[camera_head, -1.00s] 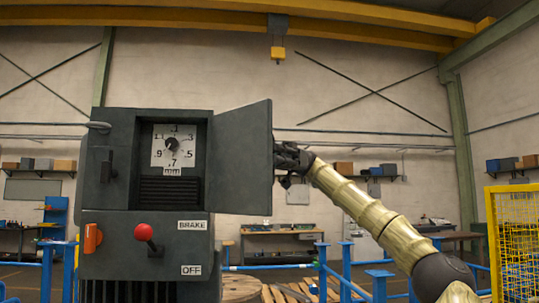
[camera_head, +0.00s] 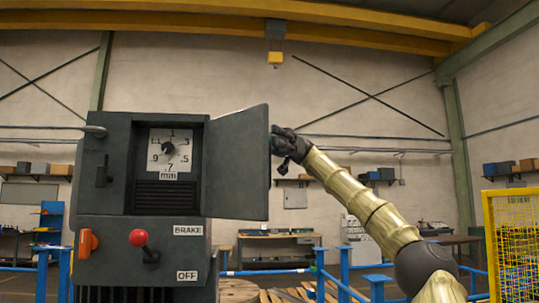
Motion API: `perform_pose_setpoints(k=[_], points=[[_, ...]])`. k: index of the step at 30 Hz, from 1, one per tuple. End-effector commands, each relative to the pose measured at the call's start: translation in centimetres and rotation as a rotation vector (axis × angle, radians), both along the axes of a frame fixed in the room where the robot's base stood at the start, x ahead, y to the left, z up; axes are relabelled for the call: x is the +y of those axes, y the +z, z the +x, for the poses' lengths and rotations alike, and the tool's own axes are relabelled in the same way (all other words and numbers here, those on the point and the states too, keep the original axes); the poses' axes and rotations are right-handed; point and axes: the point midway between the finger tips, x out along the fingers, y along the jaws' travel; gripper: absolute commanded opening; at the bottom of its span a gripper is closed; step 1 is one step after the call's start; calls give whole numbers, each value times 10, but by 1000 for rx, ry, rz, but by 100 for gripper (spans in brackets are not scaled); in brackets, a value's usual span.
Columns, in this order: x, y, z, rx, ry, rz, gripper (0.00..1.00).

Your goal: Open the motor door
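The motor door (camera_head: 236,165) is a dark grey panel on the motor housing (camera_head: 103,222), at the left of the head view. It stands swung open to the right, hinged at the right side of a recess. The recess shows a white dial (camera_head: 169,150) marked "mm" and a dark grille (camera_head: 166,192). My gripper (camera_head: 277,147) is at the door's free right edge, level with its upper half. The edge partly hides the fingertips, so I cannot tell whether they touch the door or are closed.
Blue railing (camera_head: 345,268) and a yellow mesh guard (camera_head: 511,240) stand to the right. A workbench (camera_head: 268,243) is behind.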

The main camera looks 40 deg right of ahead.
Motion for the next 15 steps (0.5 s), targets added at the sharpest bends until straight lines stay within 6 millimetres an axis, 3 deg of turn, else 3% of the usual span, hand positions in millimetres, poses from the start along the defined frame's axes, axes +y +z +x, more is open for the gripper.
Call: perform_pose_setpoints(k=[6,15], points=[[0,28,1,0,-1,0,39],[-3,44,1,1,0,2,39]])
